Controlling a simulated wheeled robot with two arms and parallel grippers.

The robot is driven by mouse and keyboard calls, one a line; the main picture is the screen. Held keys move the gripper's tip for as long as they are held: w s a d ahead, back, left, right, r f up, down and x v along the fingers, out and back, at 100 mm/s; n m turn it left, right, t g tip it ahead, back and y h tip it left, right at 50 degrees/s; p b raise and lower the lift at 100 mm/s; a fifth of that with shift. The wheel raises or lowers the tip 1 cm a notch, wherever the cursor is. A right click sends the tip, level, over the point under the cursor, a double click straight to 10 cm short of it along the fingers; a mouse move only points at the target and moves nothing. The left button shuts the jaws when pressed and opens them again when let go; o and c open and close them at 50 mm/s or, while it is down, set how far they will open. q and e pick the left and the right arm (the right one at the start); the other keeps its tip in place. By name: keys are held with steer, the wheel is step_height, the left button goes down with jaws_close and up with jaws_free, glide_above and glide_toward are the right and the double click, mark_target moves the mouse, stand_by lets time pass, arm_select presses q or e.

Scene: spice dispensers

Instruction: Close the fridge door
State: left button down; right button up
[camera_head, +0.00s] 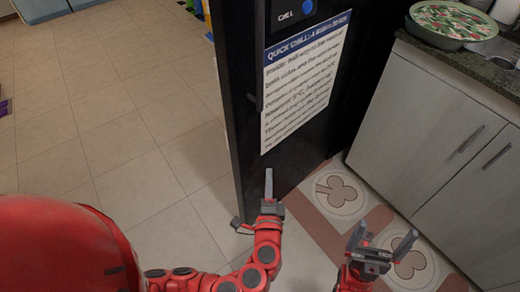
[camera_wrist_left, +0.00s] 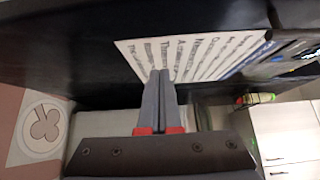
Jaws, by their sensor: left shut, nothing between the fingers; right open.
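The fridge door (camera_head: 330,125) is a tall black panel in the head view, with its narrow side edge (camera_head: 235,110) facing left. A white sheet with a blue heading (camera_head: 300,90) is on its face; the sheet also shows in the left wrist view (camera_wrist_left: 205,50). My left gripper (camera_head: 268,172) is shut and empty, low in front of the door face. In the left wrist view its closed fingers (camera_wrist_left: 161,75) point at the black door near the sheet; I cannot tell whether they touch. My right gripper (camera_head: 384,238) is open and empty, right of the left one.
Grey cabinets (camera_head: 430,130) with a dark countertop stand at the right, holding a green patterned bowl (camera_head: 452,22). A patterned mat (camera_head: 345,190) lies on the floor before them. Small coloured things (camera_head: 198,10) show beside the door's top left.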

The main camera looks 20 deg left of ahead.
arm_select(q)
steer(key=p, duration=0.1)
glide_toward(260, 139)
steer(key=w+d, duration=0.2)
steer(key=w, duration=0.2)
steer(key=shift+w+a+r+p, duration=0.15)
steer(key=shift+w+a, duration=0.1)
steer(key=shift+a, duration=0.35)
steer(key=shift+w+a+f+p, duration=0.15)
steer(key=shift+w+a, duration=0.1)
steer(key=shift+a, duration=0.35)
steer(key=shift+w+a, duration=0.35)
steer(key=shift+a, duration=0.25)
